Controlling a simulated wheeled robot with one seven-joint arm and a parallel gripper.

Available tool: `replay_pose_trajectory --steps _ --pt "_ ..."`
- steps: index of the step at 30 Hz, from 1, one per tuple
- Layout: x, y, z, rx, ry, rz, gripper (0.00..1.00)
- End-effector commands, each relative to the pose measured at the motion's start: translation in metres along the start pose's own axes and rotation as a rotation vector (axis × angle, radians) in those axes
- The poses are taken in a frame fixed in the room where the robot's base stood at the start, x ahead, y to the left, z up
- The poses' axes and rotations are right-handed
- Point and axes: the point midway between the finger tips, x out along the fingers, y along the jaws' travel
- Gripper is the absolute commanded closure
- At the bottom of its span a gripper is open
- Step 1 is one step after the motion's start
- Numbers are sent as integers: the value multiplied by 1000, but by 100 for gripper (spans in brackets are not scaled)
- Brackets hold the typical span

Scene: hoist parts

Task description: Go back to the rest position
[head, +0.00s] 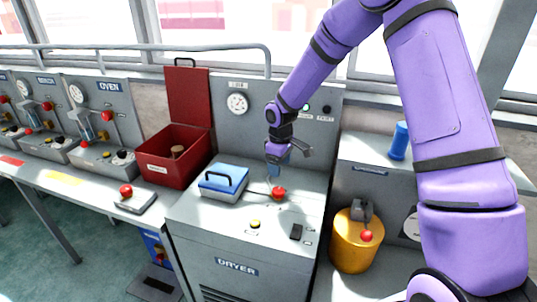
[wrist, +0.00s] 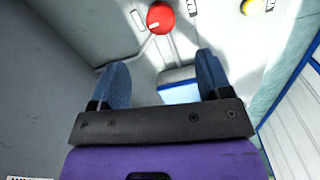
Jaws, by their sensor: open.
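My gripper (head: 277,178) hangs from my purple arm above the top of the dryer (head: 235,238), fingers pointing down. In the wrist view its two blue fingers (wrist: 163,72) are spread apart with nothing held between them. A red knob (head: 278,193) on the dryer top is just below the fingertips in the head view. In the wrist view the red knob (wrist: 160,18) lies beyond the fingertips, apart from them. A blue and white surface (wrist: 180,88) shows between the fingers; I cannot tell what it belongs to.
A blue-lidded box (head: 222,181) with a black handle stands left of my gripper. An open red box (head: 176,155) is farther left. A yellow canister (head: 354,240) and a blue cylinder (head: 399,141) are at the right. A rail (head: 150,47) runs behind.

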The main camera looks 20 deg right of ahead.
Motion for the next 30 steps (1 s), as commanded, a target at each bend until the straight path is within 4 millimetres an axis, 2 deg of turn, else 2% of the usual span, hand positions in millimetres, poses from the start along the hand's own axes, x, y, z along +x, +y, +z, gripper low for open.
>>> replay_pose_trajectory --steps 5,8,21,30 --pt "-7 0 2 7 1 8 29" --pt "-25 -1 8 28 4 27 29" --pt "-151 -28 68 212 44 149 29" --pt "-220 -61 120 353 102 207 29"
